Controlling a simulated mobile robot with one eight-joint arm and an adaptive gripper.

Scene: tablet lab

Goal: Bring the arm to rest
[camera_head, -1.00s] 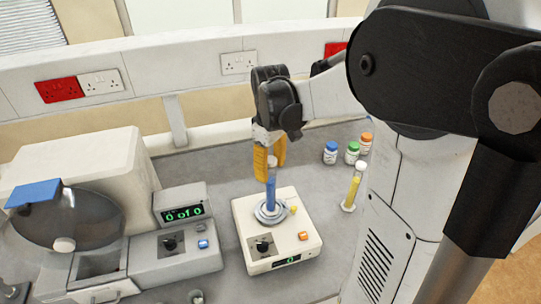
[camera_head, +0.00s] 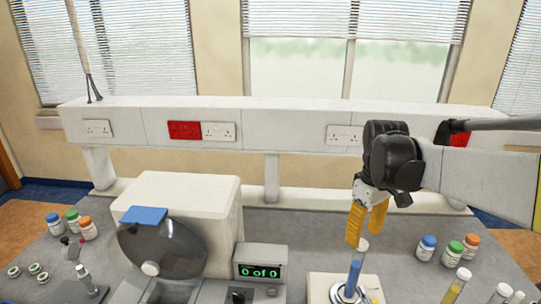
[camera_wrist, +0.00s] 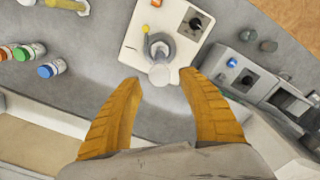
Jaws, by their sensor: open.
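My gripper (camera_head: 366,228) is open and empty, its two orange fingers pointing down just behind and above a tube with blue liquid. In the wrist view the gripper (camera_wrist: 161,79) shows its fingers spread apart, with the white tube top (camera_wrist: 159,74) seen between and beyond the tips. The blue tube (camera_head: 356,268) stands upright in the round holder of a white device (camera_head: 318,287). My arm reaches in from the right. Whether a finger touches the tube cannot be told.
A counting machine (camera_head: 190,200) with a dark round bowl and a "0 of 0" display (camera_head: 260,272) stands to the left. A wall rail (camera_head: 285,125) with sockets runs behind.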

